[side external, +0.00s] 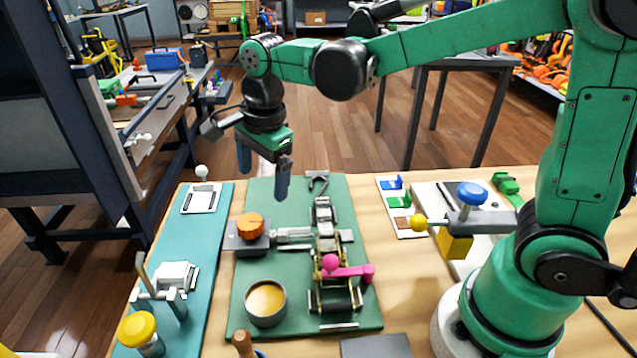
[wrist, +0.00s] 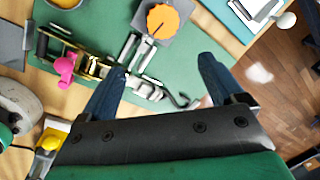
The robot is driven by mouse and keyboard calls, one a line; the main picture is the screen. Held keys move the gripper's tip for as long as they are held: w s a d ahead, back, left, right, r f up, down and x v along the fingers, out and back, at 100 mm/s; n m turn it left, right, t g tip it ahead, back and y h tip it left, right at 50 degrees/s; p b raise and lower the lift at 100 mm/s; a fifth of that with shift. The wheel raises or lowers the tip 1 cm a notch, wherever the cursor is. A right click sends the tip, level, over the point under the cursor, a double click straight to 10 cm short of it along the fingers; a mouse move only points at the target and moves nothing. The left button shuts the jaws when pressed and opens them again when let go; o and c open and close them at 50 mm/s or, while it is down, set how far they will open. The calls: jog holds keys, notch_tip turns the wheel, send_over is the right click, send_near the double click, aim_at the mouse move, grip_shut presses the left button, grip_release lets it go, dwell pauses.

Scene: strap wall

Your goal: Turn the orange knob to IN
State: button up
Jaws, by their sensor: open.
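The orange knob (side external: 250,225) sits on a grey block on the green mat (side external: 345,200), left of the ratchet mechanism. In the wrist view the orange knob (wrist: 163,20) is at the top centre, with a dark pointer line on its top; no IN label is readable. My gripper (side external: 264,180) hangs above the far end of the green mat, beyond and above the knob, touching nothing. In the wrist view my gripper (wrist: 160,78) has its two blue fingers apart with nothing between them. The knob lies beyond the fingertips there.
A brass ratchet (side external: 328,265) with a pink handle (side external: 350,270) stands right of the knob. A cup (side external: 266,303) stands in front. A teal mat (side external: 205,240) at left holds a white switch plate (side external: 202,198) and a yellow-capped jar (side external: 140,332). A blue knob (side external: 471,194) is at right.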

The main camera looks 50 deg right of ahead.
aim_at(250, 222)
jog(key=m, duration=0.1)
jog(key=w+a+f+m, duration=0.1)
jog(key=f+m+g, duration=0.1)
jog(key=m, duration=0.1)
jog(key=shift+w+a, duration=0.35)
jog(key=shift+w, duration=0.05)
jog(key=shift+w+a+f+m+g, duration=0.2)
jog(key=shift+a+f+m+g, duration=0.1)
jog(key=shift+f+m, duration=0.4)
jog(key=shift+f, duration=2.55)
jog(key=c, duration=1.3)
